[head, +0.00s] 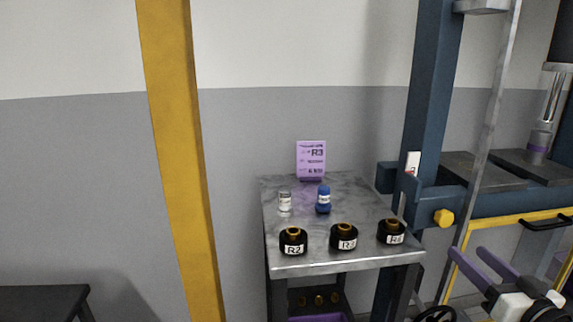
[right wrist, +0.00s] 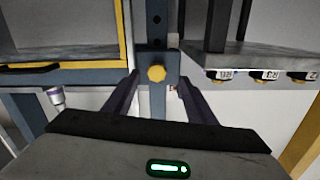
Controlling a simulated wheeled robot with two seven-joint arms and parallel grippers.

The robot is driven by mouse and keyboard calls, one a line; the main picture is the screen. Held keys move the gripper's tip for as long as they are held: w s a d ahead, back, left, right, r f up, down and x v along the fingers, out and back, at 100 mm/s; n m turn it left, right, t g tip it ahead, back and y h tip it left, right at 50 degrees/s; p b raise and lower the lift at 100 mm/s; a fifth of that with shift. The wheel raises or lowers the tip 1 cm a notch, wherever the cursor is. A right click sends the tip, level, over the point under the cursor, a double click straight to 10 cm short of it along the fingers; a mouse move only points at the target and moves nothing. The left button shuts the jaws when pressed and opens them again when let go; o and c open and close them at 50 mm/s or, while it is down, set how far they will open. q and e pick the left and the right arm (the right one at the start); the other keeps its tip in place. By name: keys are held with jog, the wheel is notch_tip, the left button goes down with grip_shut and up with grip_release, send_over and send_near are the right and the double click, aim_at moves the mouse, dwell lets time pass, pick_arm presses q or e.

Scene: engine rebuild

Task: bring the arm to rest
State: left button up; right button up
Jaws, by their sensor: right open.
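My right gripper (head: 466,250) is at the lower right of the head view, right of the small metal-topped table (head: 350,262). Its two purple fingers are spread and nothing is between them. In the right wrist view the open fingers (right wrist: 158,79) point toward a blue frame with a yellow knob (right wrist: 156,73); I cannot tell how far off it is. My left gripper is not in view.
The table holds black parts labelled R2 (head: 293,242) and similar (head: 344,238) (head: 391,232), a white bottle (head: 285,201), a blue bottle (head: 323,200) and a purple R3 card (head: 311,158). A yellow post (head: 180,160) stands left. A blue press frame (head: 425,110) stands right.

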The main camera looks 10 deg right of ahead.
jog(key=s+a+f+g, duration=0.1)
jog(key=s+a+f, duration=0.25)
jog(key=f, duration=0.35)
jog(key=s+a+f+n+g+y, duration=0.1)
jog(key=s+a+f+g, duration=0.1)
jog(key=a+f, duration=0.3)
jog(key=s+a+f+g, duration=0.1)
jog(key=s+a+f, duration=0.15)
jog(key=f, duration=0.55)
jog(key=s+a+f+n+g, duration=0.1)
jog(key=s+a+f+g, duration=0.1)
jog(key=s+a+f, duration=0.4)
jog(key=s+a+f+n+g+y, duration=0.1)
jog(key=s+a+f+g, duration=0.2)
jog(key=a, duration=0.9)
jog(key=s+f, duration=0.3)
jog(key=s, duration=0.2)
jog(key=shift+s+f+n+y, duration=0.2)
jog(key=shift+s+n+y, duration=0.1)
jog(key=shift+s+n, duration=0.1)
jog(key=shift+a, duration=0.1)
